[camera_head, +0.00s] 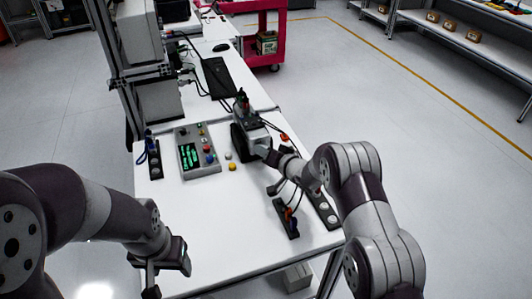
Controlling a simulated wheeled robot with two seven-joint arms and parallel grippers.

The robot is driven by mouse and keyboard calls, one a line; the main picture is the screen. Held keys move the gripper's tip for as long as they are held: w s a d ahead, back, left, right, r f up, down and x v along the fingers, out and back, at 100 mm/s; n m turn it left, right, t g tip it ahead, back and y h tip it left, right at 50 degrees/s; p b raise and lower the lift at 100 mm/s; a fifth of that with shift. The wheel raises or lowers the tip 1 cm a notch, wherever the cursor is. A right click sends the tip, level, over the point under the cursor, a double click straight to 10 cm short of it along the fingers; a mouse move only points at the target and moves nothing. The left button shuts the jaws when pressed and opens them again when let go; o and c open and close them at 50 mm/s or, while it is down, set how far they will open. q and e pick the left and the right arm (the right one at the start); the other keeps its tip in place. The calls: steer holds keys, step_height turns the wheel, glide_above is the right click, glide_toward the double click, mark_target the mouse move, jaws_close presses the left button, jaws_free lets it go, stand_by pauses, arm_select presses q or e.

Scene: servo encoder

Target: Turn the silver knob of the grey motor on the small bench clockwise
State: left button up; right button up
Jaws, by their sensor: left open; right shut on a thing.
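The grey motor (248,122) stands on the white bench (215,215), near its middle, with dark parts on its top and left side. My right gripper (262,150) reaches in from the right and is shut at the front of the motor. Its jaws cover the silver knob, so the knob itself cannot be made out. My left gripper (166,272) is open and empty, low at the bench's front left edge, well apart from the motor.
A grey control box (197,150) with a green display and coloured buttons lies left of the motor. Dark strips with knobs lie at the left (155,160), front (287,218) and right (323,209). A black keyboard (218,78) lies behind. Cables run near my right wrist.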

steer(key=shift+f, duration=0.1)
steer(key=shift+d+f+m+y, duration=0.1)
steer(key=shift+m+y, duration=0.7)
steer(key=shift+m, duration=0.4)
steer(key=shift+m+t+y+b, duration=0.3)
steer(key=shift+m+y+b, duration=0.2)
steer(key=shift+m+b, duration=0.6)
steer(key=shift+m, duration=0.4)
steer(key=o, duration=1)
steer(key=shift+o, duration=0.2)
steer(key=shift+s+d, duration=0.1)
steer(key=b+v, duration=0.1)
steer(key=v, duration=1.1)
steer(key=shift+s+d, duration=0.2)
steer(key=shift+d, duration=0.05)
